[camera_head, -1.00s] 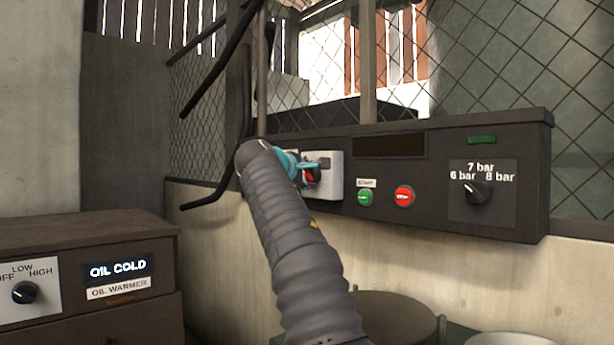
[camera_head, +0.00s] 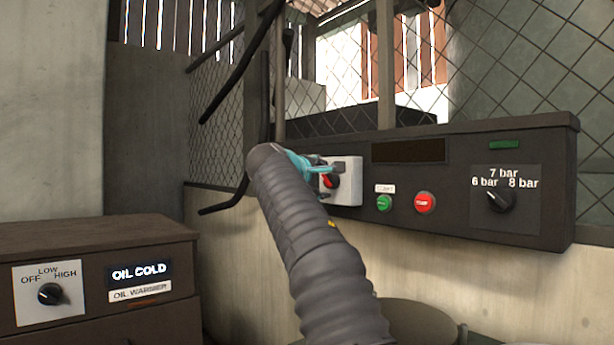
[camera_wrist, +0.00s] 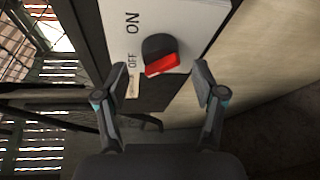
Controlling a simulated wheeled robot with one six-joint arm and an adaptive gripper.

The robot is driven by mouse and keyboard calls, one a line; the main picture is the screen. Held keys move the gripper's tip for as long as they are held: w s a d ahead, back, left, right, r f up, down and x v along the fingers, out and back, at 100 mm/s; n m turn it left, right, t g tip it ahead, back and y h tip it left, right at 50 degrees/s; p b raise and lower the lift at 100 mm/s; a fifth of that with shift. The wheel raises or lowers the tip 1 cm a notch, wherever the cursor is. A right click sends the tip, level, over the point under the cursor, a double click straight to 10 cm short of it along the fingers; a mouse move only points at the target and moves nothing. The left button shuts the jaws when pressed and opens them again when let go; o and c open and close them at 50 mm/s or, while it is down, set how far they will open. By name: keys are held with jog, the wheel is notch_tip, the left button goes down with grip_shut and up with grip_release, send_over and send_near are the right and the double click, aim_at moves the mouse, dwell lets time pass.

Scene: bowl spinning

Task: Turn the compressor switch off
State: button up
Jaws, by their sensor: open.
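The compressor switch is a dark knob with a red face (camera_head: 332,181) on a white plate (camera_head: 350,190) at the left end of the dark control panel. In the wrist view the red-faced knob (camera_wrist: 161,62) sits beside the printed words ON and OFF; I cannot tell which one it points to. My gripper (camera_head: 320,166) is close in front of the switch and partly covers its plate. In the wrist view my gripper (camera_wrist: 152,88) is open, with its fingers spread wide and nothing between them. The knob shows beyond the gap, apart from both fingertips.
The panel also carries a green button (camera_head: 384,203), a red button (camera_head: 425,203) and a pressure dial (camera_head: 501,199). An oil warmer box (camera_head: 100,270) with its own knob stands at lower left. Bent dark bars (camera_head: 240,75) rise beside the mesh, left of my gripper.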

jog(key=v, duration=0.9)
jog(key=shift+s+a, duration=0.2)
jog(key=shift+s, duration=0.05)
